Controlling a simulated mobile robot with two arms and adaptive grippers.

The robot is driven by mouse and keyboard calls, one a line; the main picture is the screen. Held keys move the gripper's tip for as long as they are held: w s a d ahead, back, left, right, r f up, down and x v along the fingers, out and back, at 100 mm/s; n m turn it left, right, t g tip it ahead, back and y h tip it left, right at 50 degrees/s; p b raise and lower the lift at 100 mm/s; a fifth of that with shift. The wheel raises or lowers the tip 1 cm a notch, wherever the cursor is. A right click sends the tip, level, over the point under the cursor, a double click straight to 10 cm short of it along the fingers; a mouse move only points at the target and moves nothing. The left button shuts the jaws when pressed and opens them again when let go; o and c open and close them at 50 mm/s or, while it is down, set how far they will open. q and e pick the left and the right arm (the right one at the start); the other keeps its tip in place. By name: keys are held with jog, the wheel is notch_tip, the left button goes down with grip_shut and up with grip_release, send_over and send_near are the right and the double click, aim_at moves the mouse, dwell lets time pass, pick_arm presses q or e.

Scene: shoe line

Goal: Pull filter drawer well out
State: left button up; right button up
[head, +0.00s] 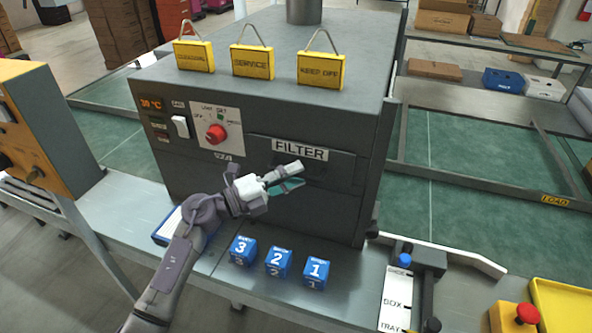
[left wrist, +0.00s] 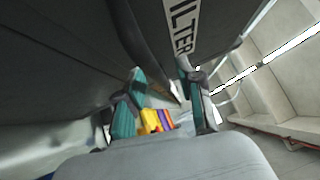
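The filter drawer (head: 345,163) is a dark grey panel marked FILTER in the front of the grey machine. It looks flush with the machine front. My left gripper (head: 289,179) is in front of the drawer, just below the label, and hides part of its front. In the left wrist view, the teal-padded fingers of the left gripper (left wrist: 165,108) stand apart, with the dark drawer front and part of the label (left wrist: 184,28) close ahead. I cannot tell whether a finger touches the handle. My right gripper is not in view.
Blue blocks numbered 3 (head: 242,250), 2 (head: 279,262) and 1 (head: 316,268) stand on the metal ledge below the drawer. A red knob (head: 216,133) is left of it. Yellow tags (head: 320,69) stand on the machine. A box/tray selector (head: 396,298) is at right.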

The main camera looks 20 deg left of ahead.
pick_arm(q)
jog(key=shift+w+d, duration=0.35)
jog(key=shift+d, duration=0.05)
grip_shut()
